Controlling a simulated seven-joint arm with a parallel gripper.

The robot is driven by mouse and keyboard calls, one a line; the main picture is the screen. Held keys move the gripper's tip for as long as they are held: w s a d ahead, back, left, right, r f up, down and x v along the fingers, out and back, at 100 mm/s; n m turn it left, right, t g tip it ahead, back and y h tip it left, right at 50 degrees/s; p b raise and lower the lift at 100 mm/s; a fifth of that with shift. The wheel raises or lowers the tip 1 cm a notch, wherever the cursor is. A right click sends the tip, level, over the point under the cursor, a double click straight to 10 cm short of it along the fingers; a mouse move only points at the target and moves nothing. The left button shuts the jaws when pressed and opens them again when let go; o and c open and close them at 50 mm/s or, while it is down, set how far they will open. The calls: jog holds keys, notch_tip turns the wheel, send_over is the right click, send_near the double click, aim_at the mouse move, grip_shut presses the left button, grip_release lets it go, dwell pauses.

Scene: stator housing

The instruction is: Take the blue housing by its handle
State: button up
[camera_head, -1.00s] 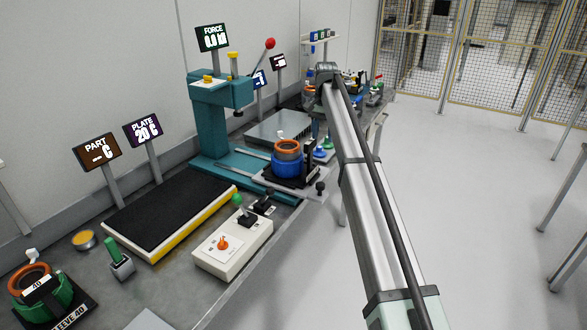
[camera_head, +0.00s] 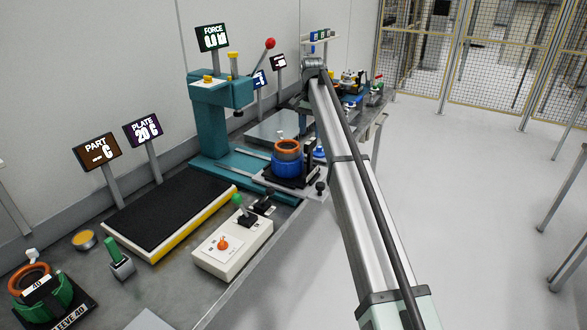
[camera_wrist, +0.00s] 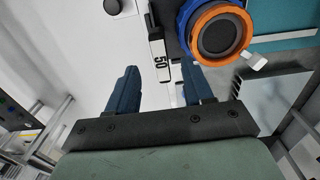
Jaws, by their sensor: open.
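The blue housing (camera_head: 287,164) with an orange ring on top stands upright on a plate at the front of the green press. In the wrist view the blue housing (camera_wrist: 184,22) is at the upper right. A black upright part with a white "50" label (camera_wrist: 158,61), seemingly its handle, projects beside it. My gripper (camera_wrist: 161,74) is open, its two blue fingers pointing toward the labelled part, which appears between and beyond the fingertips. I cannot tell the remaining distance or see any contact. In the head view my gripper is not clearly visible.
The green press (camera_head: 212,125) stands behind the housing. A white control box (camera_head: 232,246) and a black heating plate (camera_head: 170,212) lie to the left. A green housing (camera_head: 40,295) marked 40 is at the lower left. Floor to the right is open.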

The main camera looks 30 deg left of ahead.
aim_at(310, 141)
jog(key=shift+w+f, duration=0.2)
jog(key=shift+f, duration=2.75)
grip_shut()
jog(key=shift+r, duration=0.1)
